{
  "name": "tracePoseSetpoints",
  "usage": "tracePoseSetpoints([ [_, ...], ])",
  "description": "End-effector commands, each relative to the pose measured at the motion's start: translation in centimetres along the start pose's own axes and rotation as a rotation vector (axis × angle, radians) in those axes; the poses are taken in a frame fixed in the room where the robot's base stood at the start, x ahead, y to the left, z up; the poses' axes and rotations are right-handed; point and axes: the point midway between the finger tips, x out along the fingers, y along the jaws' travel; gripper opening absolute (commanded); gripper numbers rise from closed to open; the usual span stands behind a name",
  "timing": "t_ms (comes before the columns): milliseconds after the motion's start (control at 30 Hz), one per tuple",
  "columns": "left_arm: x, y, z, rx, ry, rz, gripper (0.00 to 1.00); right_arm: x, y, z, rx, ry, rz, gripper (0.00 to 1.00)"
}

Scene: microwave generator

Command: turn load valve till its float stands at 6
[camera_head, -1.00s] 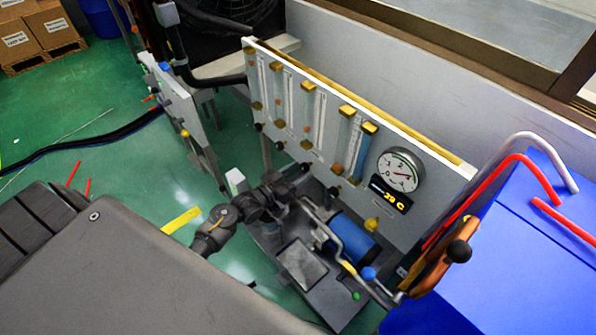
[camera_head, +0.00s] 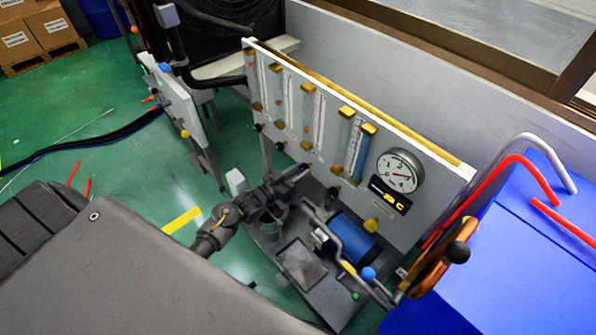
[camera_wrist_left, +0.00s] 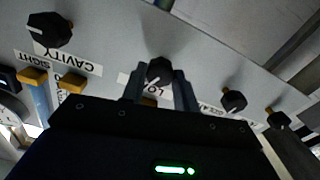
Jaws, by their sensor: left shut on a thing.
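The load valve is a black knob (camera_wrist_left: 160,70) on the grey panel in the left wrist view, above a partly covered label starting "LO". My left gripper (camera_wrist_left: 160,84) has one finger on each side of this knob and is shut on it. In the head view my left gripper (camera_head: 302,170) reaches the lower part of the panel (camera_head: 413,222) and hides the knob. The load flow tube (camera_head: 311,112) stands above it; its orange float is too small to read against the scale. My right gripper is not in view.
A cavity knob (camera_wrist_left: 50,28) and other black knobs (camera_wrist_left: 233,100) flank the load valve. A round gauge (camera_head: 399,171) sits on the panel's right. A blue cylinder (camera_head: 346,238) and bent pipes stand below, close to my arm. A blue box (camera_head: 530,255) is at right.

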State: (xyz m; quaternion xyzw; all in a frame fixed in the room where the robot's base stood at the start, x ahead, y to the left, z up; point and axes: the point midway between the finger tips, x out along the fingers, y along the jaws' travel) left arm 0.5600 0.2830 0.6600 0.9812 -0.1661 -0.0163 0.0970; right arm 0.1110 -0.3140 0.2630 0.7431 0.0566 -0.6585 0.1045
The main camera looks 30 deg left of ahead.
Motion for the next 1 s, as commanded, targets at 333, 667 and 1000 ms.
tracePoseSetpoints([
  [333,0.0,0.0,-0.3,-0.231,-0.002,-0.002,0.07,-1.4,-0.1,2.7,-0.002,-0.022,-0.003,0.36],
  [667,0.0,0.0,-0.2,-0.49,-0.002,-0.002,0.07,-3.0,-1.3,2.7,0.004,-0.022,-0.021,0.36],
  [1000,0.0,-0.1,-0.1,-0.653,-0.001,-0.001,0.07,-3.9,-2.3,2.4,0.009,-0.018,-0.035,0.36],
])
